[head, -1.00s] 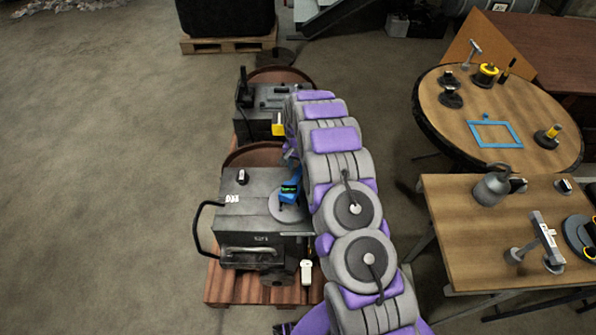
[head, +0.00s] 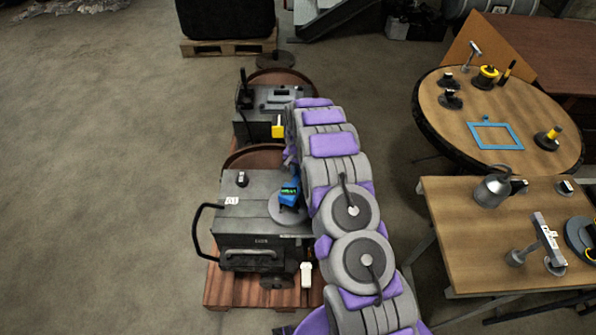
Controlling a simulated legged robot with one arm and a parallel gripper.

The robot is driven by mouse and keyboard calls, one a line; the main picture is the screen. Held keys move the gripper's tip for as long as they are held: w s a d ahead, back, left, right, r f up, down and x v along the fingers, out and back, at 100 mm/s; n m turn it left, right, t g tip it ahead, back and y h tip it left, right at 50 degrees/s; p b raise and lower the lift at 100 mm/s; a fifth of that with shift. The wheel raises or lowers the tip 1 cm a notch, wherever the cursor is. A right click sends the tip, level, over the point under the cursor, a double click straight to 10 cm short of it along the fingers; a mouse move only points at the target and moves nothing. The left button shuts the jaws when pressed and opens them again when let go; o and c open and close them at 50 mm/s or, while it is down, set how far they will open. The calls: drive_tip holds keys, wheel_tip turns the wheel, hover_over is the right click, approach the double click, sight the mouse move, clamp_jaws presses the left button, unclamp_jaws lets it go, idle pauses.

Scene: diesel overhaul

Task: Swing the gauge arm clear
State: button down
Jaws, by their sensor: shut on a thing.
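A blue gauge (head: 290,190) with a small green display sits over a grey round disc (head: 285,213) on top of the near dark engine block (head: 245,200). My arm reaches forward along the right side of the block and curls over at its far end. The small grey end of my gripper (head: 291,162) shows just beyond the blue gauge and is shut on the gauge arm. Its fingertips and the exact grip are mostly hidden by my arm.
A second dark block (head: 262,103) with a yellow part (head: 278,127) stands behind. A wooden pallet (head: 235,290) lies under the near block. A round table (head: 450,120) and a rectangular table (head: 455,230) stand right. The floor at left is clear.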

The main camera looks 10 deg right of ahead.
drive_tip(key=shift+d+r, duration=0.1)
idle(0.5)
drive_tip(key=w+d+n+p, duration=0.2)
drive_tip(key=d+n, duration=0.4)
drive_tip(key=n, duration=0.5)
drive_tip(key=w+d+n+p, duration=0.3)
drive_tip(key=d+n+p, duration=0.2)
drive_tip(key=n, duration=0.6)
drive_tip(key=shift+w+d+n, duration=0.2)
drive_tip(key=shift+d+n, duration=0.1)
drive_tip(key=shift+d, duration=0.6)
drive_tip(key=c, duration=1)
unclamp_jaws()
